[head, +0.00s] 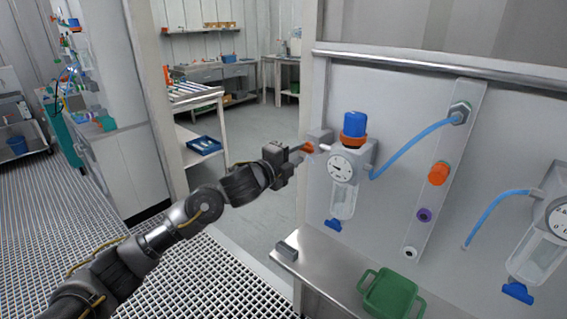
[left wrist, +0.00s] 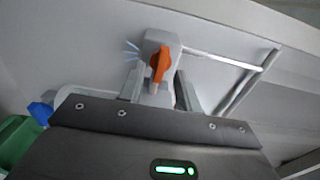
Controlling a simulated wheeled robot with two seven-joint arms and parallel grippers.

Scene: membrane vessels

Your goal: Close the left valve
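The left vessel (head: 343,178) hangs on the wall panel, with a blue cap, a round gauge and a clear bowl. Its left valve has an orange handle (head: 308,148) on a grey body at the vessel's left side. In the left wrist view the orange handle (left wrist: 160,64) stands close ahead, roughly upright in the picture and slightly tilted. My left gripper (head: 297,152) is right at the valve. In the wrist view its two fingers (left wrist: 160,92) are apart, one on each side of the valve; I cannot tell whether they touch it. My right gripper is out of view.
A blue hose (head: 412,147) runs from the vessel to a strip with an orange knob (head: 438,173) and a purple port (head: 424,215). A second vessel (head: 540,245) hangs at right. A green tray (head: 392,294) sits on the steel shelf (head: 335,264) below.

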